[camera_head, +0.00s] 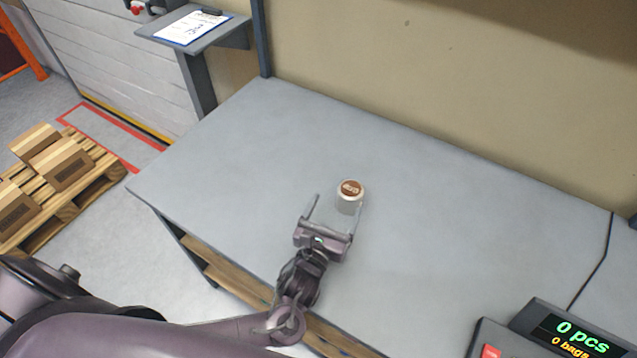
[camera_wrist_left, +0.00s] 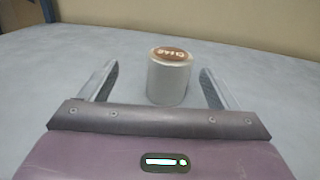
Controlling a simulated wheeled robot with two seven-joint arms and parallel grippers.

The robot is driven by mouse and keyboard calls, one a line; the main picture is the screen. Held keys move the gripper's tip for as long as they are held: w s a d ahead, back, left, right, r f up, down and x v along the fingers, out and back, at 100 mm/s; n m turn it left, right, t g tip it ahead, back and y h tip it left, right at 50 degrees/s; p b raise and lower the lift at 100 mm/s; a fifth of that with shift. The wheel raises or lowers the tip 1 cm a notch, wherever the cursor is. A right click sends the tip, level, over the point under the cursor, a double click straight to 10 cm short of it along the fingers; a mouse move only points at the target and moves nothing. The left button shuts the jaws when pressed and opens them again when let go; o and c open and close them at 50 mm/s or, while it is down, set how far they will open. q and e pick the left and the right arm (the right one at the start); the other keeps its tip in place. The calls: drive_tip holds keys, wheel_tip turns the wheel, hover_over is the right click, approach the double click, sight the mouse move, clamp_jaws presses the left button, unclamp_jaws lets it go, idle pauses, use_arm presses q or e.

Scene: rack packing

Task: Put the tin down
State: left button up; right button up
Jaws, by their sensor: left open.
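A small white tin (camera_head: 349,203) with a brown, lettered lid stands upright on the grey table (camera_head: 240,150), near its middle. My left gripper (camera_head: 336,204) is open, low over the table on the near side of the tin. In the left wrist view the tin (camera_wrist_left: 168,82) stands between and slightly beyond the two spread fingers (camera_wrist_left: 160,88), with a gap visible on each side. My right gripper is in neither view.
A scale with a "0 pcs" display (camera_head: 570,335) stands at the near right, with a dark cable behind it. A clipboard (camera_head: 195,27) lies on a side shelf at the back left. A pallet with boxes (camera_head: 60,175) is on the floor at left. The table around the tin is clear.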

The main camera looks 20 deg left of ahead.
sight(352, 188)
use_arm(q)
drive_tip(key=shift+w+d+r, duration=0.1)
drive_tip(key=shift+w, duration=0.3)
drive_tip(key=w, duration=0.1)
drive_tip(key=w+d, duration=0.1)
drive_tip(key=shift+w+d, duration=0.1)
drive_tip(key=shift+w, duration=0.25)
drive_tip(key=w+p, duration=0.1)
drive_tip(key=w, duration=0.2)
drive_tip(key=shift+w+d, duration=0.15)
drive_tip(key=shift+w, duration=0.4)
drive_tip(key=shift+c, duration=1.4)
drive_tip(key=c, duration=0.7)
drive_tip(key=shift+c, duration=1.1)
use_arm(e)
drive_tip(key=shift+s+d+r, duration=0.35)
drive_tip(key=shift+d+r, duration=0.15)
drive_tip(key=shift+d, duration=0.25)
